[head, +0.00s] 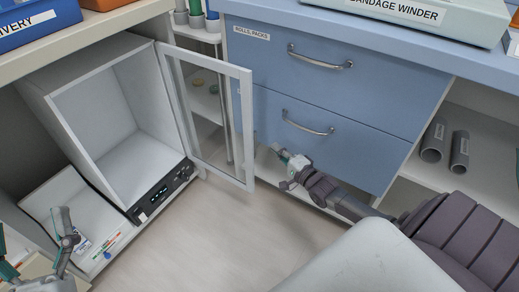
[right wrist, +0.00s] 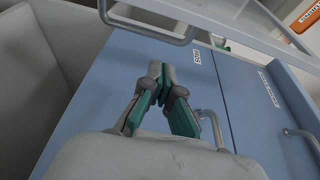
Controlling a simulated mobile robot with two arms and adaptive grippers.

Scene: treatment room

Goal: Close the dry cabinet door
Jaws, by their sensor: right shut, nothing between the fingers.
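The dry cabinet (head: 70,105) is a white box at the left in the head view, with a dark control panel (head: 160,193) along its bottom front. Its door (head: 249,130), a pale frame around a clear pane, stands open, swung out from the cabinet's right side. The inside looks empty. My right gripper (head: 278,152) is to the right of the door's free edge, apart from it, in front of the blue drawers. In the right wrist view its fingers (right wrist: 161,72) are shut and empty.
Blue drawers (head: 340,95) with metal handles stand right of the door. Shelves with small items (head: 205,85) show behind the pane. The floor (head: 215,235) before the door is clear.

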